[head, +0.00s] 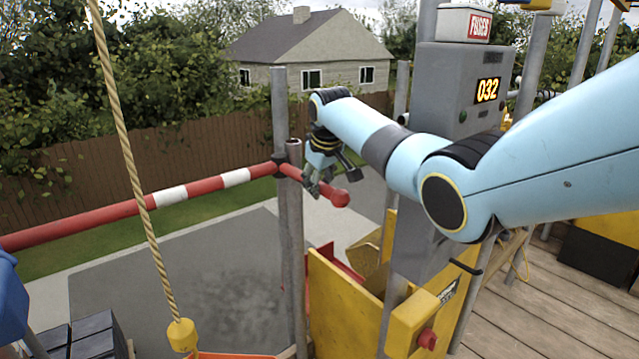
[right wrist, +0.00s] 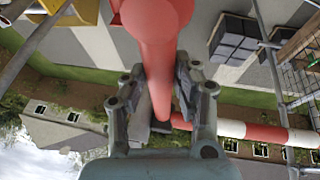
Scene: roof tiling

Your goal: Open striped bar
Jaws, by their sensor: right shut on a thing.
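The striped bar (head: 170,195) is red with white bands. In the head view it runs from the left edge to the grey post (head: 281,120), and a short red end with a round knob (head: 340,198) sticks out right of the post. My right gripper (head: 318,188) is at this short end, between post and knob. In the right wrist view the gripper (right wrist: 162,100) has its fingers on both sides of the red bar end (right wrist: 165,50), shut on it. The striped part (right wrist: 245,130) shows beyond it at lower right. My left gripper is not in view.
A yellow chute (head: 340,300) is below the bar end. A rope with a yellow weight (head: 183,336) hangs at left. Dark stacked blocks (head: 95,337) are at lower left. Wooden decking (head: 540,300) lies at right.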

